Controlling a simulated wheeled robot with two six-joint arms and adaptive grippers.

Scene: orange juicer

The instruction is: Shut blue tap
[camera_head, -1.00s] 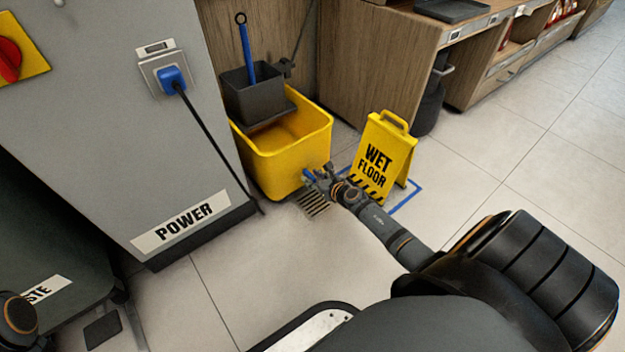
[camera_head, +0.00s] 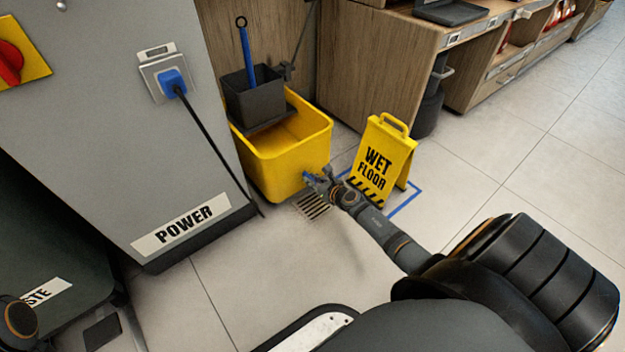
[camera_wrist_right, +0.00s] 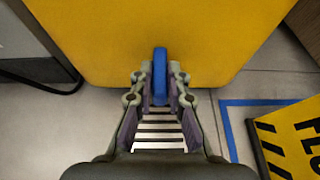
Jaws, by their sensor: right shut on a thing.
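The blue tap (camera_wrist_right: 160,72) is on the lower side of the yellow mop bucket (camera_head: 288,152). In the right wrist view its handle stands upright in the picture, between my fingertips. My right gripper (camera_wrist_right: 160,84) is shut on the tap's handle. In the head view the right gripper (camera_head: 318,180) is at the bucket's lower right corner, and a little blue of the tap shows there. The fingers hide part of the tap, and I cannot tell from the pictures how far it is turned. My left gripper is not in view.
A floor drain (camera_head: 312,206) lies below the tap. A yellow wet floor sign (camera_head: 380,160) stands close to the right of my right gripper. A grey power cabinet (camera_head: 130,130) with a hanging black cable (camera_head: 215,145) stands left of the bucket. Open floor lies in front.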

